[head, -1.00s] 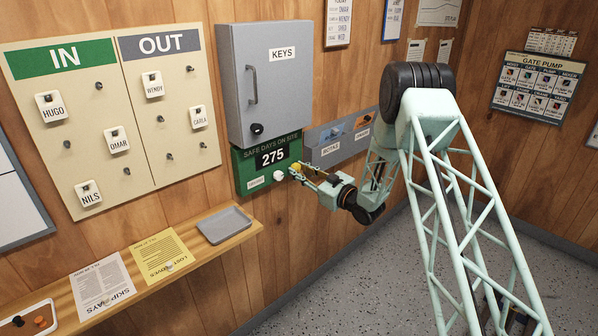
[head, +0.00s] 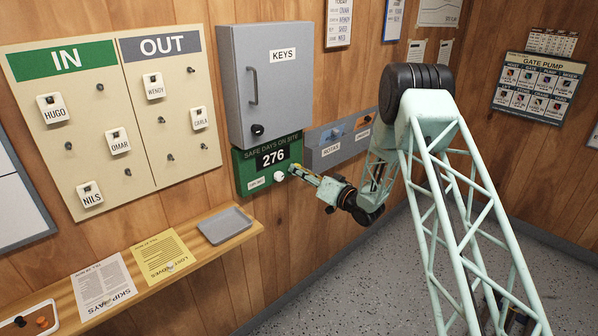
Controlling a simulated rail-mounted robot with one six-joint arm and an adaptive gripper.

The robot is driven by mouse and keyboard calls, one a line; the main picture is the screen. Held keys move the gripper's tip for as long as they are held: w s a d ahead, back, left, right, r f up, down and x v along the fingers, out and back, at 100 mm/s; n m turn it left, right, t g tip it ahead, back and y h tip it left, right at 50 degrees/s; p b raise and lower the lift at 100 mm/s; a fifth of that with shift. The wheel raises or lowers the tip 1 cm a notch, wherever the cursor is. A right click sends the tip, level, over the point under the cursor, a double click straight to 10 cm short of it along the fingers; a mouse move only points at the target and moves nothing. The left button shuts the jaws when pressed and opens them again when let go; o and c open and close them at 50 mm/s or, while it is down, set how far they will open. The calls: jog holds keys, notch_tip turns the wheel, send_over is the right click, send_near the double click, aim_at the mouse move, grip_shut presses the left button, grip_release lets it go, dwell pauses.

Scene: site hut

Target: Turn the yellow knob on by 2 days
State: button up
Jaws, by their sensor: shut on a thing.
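The green "SAFE DAYS ON SITE" board (head: 245,176) hangs on the wooden wall below the grey key cabinet. Its black counter (head: 273,157) reads 276. A white knob (head: 279,176) sits on the lower part of the board. Just right of it, the yellow knob (head: 294,167) shows only as a small patch of yellow at the end of my gripper (head: 297,170). My gripper reaches in from the right and is shut on the yellow knob. The fingers cover most of the knob.
The grey key cabinet (head: 273,85) juts out directly above the board. A grey wall rack (head: 340,147) is close on the right, behind my arm. A wooden shelf (head: 190,248) with a grey tray (head: 224,225) and papers runs along the lower left.

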jog(key=m+p, duration=0.1)
jog(key=m, duration=0.3)
jog(key=shift+r+m, duration=0.1)
jog(key=shift+m, duration=0.3)
dwell(0.4)
jog(key=o, duration=0.9)
jog(key=shift+s+d, duration=0.1)
jog(key=shift+s, duration=0.05)
jog(key=shift+v, duration=5.85)
